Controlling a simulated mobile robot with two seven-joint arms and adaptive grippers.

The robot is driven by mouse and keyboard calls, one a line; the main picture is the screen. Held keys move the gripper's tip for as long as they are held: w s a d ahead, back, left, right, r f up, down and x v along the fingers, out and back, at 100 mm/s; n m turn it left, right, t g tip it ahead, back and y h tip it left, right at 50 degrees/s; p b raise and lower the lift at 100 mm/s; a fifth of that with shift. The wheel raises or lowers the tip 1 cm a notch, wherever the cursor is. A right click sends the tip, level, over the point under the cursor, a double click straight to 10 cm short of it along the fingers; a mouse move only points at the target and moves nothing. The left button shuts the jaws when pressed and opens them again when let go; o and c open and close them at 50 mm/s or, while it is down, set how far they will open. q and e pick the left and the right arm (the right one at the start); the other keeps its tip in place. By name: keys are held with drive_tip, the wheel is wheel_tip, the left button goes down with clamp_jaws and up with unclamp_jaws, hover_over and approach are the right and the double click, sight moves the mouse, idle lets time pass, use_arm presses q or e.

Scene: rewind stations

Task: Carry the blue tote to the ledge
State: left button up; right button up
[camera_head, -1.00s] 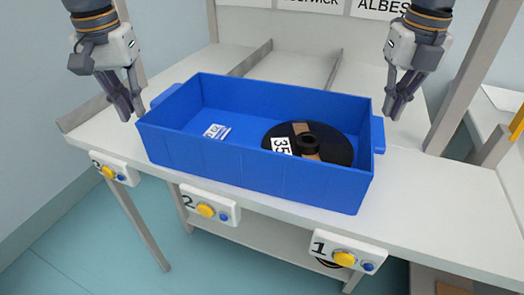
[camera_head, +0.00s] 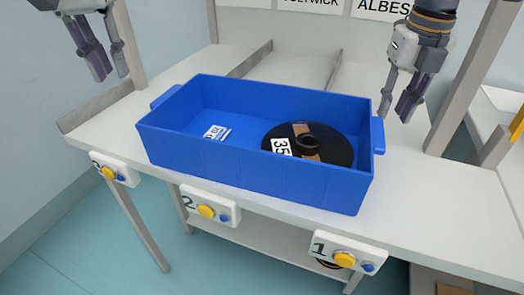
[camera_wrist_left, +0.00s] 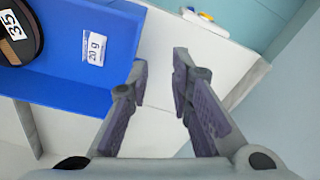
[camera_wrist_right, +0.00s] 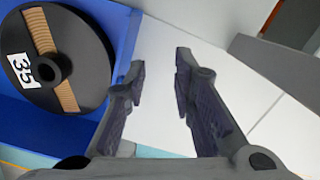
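The blue tote (camera_head: 230,180) sits upright on the white worktop (camera_head: 445,205). It also shows in the left wrist view (camera_wrist_left: 122,28) and the right wrist view (camera_wrist_right: 121,22). Inside lie a black reel (camera_head: 338,146) marked 35 and a white label (camera_head: 217,132). Its side handles are at the left (camera_head: 164,97) and right (camera_head: 379,135). My left gripper (camera_head: 113,76) is open and empty, up and left of the left handle, apart from it. My right gripper (camera_head: 393,116) is open and empty just above the right handle; I cannot tell whether they touch.
Low grey dividers (camera_head: 250,60) stand on the worktop behind the tote. Grey posts (camera_head: 472,80) rise at both sides. Numbered button boxes (camera_head: 346,253) line the front edge. The worktop is clear right of the tote.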

use_arm(q)
wheel_tip(320, 180, up, 3)
drive_tip(key=shift+s+r, duration=0.1)
use_arm(e)
wheel_tip(320, 180, up, 12)
drive_tip(key=s, duration=0.1)
drive_tip(key=shift+f, duration=0.1)
idle(0.3)
